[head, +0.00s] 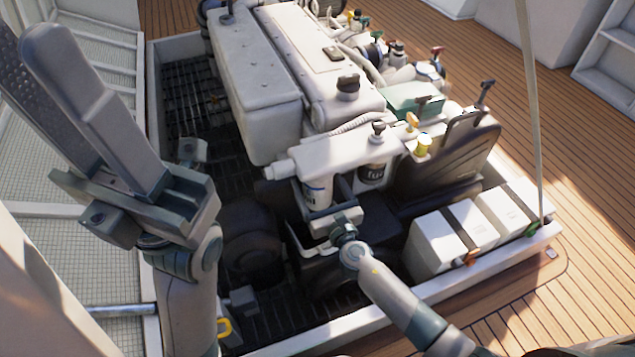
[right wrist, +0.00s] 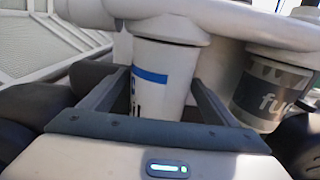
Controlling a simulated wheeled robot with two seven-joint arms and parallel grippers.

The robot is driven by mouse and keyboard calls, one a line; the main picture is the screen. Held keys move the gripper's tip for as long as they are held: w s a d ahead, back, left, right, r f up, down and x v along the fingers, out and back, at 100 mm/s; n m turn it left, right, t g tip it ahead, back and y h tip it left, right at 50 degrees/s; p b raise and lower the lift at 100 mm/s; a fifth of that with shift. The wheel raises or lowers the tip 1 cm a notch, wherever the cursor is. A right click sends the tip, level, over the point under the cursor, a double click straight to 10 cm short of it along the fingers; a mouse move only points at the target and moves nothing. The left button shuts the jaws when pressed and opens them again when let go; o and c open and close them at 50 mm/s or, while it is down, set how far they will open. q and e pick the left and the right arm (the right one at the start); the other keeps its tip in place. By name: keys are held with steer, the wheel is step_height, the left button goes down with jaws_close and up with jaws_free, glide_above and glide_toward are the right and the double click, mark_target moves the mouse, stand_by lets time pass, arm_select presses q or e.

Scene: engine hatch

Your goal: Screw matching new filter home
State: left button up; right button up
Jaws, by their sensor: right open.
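A white filter with a blue band (head: 316,192) hangs upright under the left end of the white filter housing (head: 340,153). In the right wrist view this filter (right wrist: 163,80) meets the round housing head above it, with no clear gap; the thread is hidden. My right gripper (head: 326,205) is below the housing with its fingers on either side of the filter. In the right wrist view the fingers (right wrist: 160,92) stand apart, with a gap visible beside the filter. My left gripper (head: 62,85) is raised at the left, away from the filters; its finger gap is unclear.
A grey filter with "fu" lettering (right wrist: 270,92) hangs close to the right; it also shows in the head view (head: 371,173). White batteries (head: 437,246) stand at the front right. The large engine block (head: 275,110) fills the back. Dark grating (head: 185,110) lies at its left.

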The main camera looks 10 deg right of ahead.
steer(key=shift+a, duration=0.1)
steer(key=shift+m+h, duration=0.9)
steer(key=shift+h, duration=0.2)
steer(key=shift+m+h, duration=0.5)
steer(key=shift+h, duration=0.5)
steer(key=c, duration=1.4)
steer(key=shift+d+n+y+p, duration=0.25)
steer(key=shift+n+y, duration=0.45)
steer(key=shift+y, duration=0.4)
steer(key=shift+n+y, duration=0.3)
steer(key=shift+y, duration=0.2)
steer(key=shift+a+n+y, duration=0.2)
steer(key=shift+n+y, duration=0.2)
steer(key=shift+y, duration=0.2)
